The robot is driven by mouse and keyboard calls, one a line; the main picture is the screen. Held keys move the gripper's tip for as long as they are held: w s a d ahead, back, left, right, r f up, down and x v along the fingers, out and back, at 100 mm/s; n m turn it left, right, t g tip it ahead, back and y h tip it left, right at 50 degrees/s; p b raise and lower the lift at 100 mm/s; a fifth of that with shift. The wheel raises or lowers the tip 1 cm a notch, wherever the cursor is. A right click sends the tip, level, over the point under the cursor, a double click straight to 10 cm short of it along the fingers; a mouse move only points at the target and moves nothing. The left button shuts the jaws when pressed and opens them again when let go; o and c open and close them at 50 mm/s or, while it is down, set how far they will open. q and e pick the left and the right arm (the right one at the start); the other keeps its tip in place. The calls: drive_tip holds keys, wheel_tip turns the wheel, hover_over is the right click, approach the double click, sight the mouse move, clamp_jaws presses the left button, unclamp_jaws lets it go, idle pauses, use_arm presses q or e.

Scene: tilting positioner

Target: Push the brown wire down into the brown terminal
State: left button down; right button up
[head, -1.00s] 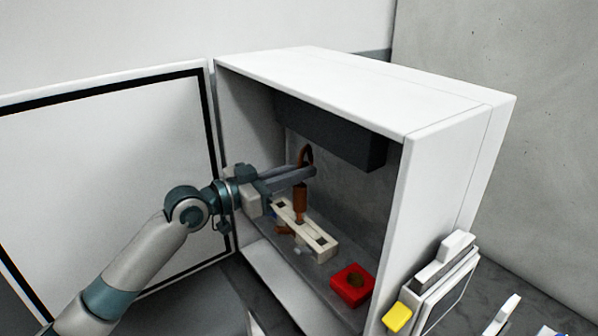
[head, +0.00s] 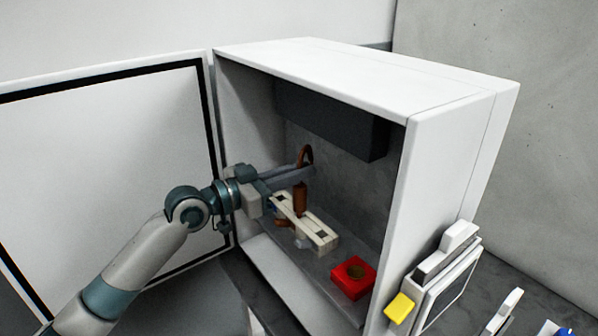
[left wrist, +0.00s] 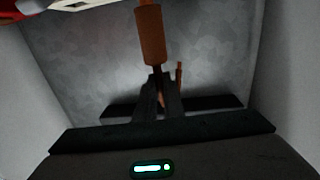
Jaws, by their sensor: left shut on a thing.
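The cream terminal block (head: 326,238) with dark square openings sits inside the open white cabinet. My left gripper (head: 307,173) reaches in from the left and is shut on the brown wire (head: 301,202). The wire loops above the fingers, and its thick brown part hangs upright below them, its lower end at the block's middle. I cannot tell how deep that end sits, and the brown terminal's opening is hidden behind it. In the left wrist view the fingers (left wrist: 157,92) hold the wire, with its thick part (left wrist: 151,36) beyond them. My right gripper is not in view.
A red block with a round hole (head: 353,278) lies on the cabinet floor right of the terminal block. A dark box (head: 325,120) hangs above. The cabinet's right wall (head: 455,170) and open door (head: 110,180) flank the space. A yellow piece (head: 399,306) is at the front right.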

use_arm(q)
drive_tip(key=shift+f, duration=0.35)
drive_tip(key=shift+f+b, duration=0.35)
drive_tip(key=shift+b, duration=0.2)
drive_tip(key=c, duration=1.8)
unclamp_jaws()
drive_tip(key=shift+r, duration=0.15)
